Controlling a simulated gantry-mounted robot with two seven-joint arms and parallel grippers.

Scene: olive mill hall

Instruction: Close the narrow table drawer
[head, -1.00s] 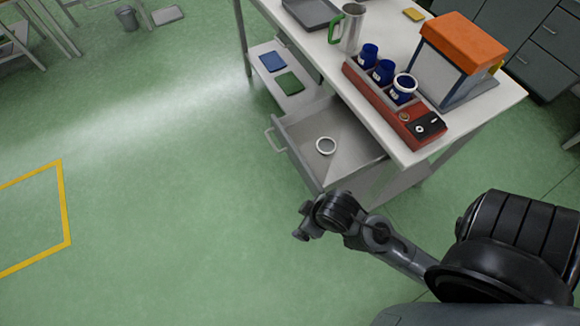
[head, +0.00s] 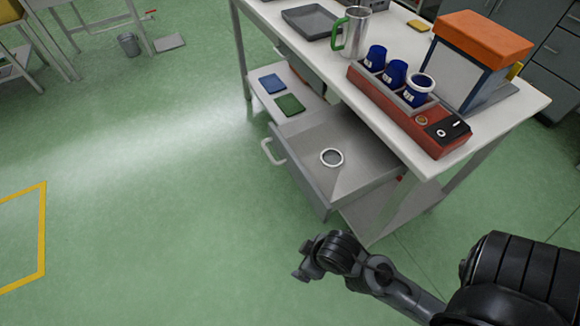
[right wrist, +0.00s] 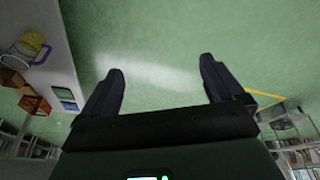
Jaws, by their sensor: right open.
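The grey table drawer (head: 352,177) is pulled out from under the white-topped table (head: 470,160). Its bar handle (head: 267,153) is on its front, facing left. A white ring (head: 332,157) lies inside the drawer. My right gripper (head: 304,268) hangs over the floor just below the drawer's front corner in the head view, apart from the drawer and handle. In the right wrist view, its two dark fingers (right wrist: 161,72) are spread with only floor between them. My left gripper is not in view.
A red block with blue cups (head: 395,72), a green-handled metal jug (head: 351,32) and an orange-lidded box (head: 485,38) stand on the table. Blue and green pads lie on the lower shelf (head: 262,91). The green floor left of the drawer is clear.

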